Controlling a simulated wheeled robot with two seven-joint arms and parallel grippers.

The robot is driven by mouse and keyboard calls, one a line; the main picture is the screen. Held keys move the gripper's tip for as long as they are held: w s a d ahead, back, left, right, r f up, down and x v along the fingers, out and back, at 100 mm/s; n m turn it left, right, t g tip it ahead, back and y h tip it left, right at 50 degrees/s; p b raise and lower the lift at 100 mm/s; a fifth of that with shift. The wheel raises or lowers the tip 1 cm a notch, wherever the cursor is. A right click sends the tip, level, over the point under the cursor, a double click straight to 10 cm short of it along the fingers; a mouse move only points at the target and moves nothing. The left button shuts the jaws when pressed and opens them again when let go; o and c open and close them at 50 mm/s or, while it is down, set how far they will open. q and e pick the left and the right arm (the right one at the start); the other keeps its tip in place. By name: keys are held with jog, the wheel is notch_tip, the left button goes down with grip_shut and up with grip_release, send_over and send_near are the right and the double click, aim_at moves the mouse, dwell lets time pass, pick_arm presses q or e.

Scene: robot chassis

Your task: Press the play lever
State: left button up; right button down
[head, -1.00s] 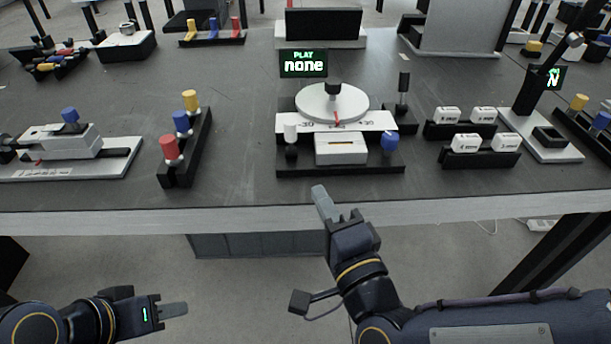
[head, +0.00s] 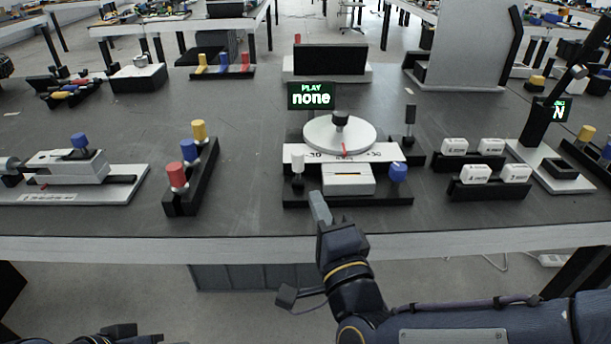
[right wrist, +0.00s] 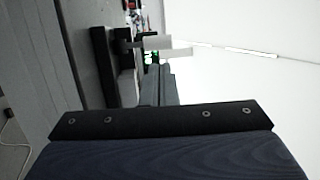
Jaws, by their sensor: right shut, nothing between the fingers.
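The device with the PLAY sign (head: 311,96), which reads "none", stands at the middle of the table. It has a round white turntable (head: 330,137), a white-capped post (head: 297,163) at front left, a blue knob (head: 398,172) at front right and a black upright post (head: 410,120) at right. No label shows which part is the play lever. My right gripper (head: 320,207) is shut and empty, its tips at the device's front edge, just right of and below the white-capped post; contact cannot be told. Its fingers show in the right wrist view (right wrist: 158,86). My left gripper (head: 145,338) is mostly cut off at bottom left.
Red, blue and yellow knobs on a black rack (head: 190,180) stand left of the device. White labelled blocks (head: 475,173) sit on black rails at right. A grey slide device (head: 70,170) lies far left. Bare table lies between the rack and the device.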

aim_at(301, 163)
jog(key=x, duration=0.7)
jog(key=shift+w, duration=0.25)
jog(key=w+r+g+p, duration=0.1)
jog(key=p, duration=0.2)
jog(key=w+r+m+g+h+p, duration=0.1)
jog(key=g+p, duration=0.1)
jog(key=p, duration=0.2)
jog(key=shift+w+r+g, duration=0.1)
jog(key=shift+r+g, duration=0.05)
jog(key=shift+g, duration=0.15)
jog(key=shift+w+f+g+p, duration=0.25)
jog(key=shift+g+p, duration=0.15)
jog(key=shift+p, duration=0.4)
jog(key=shift+s+f, duration=0.1)
jog(key=shift+f, duration=0.05)
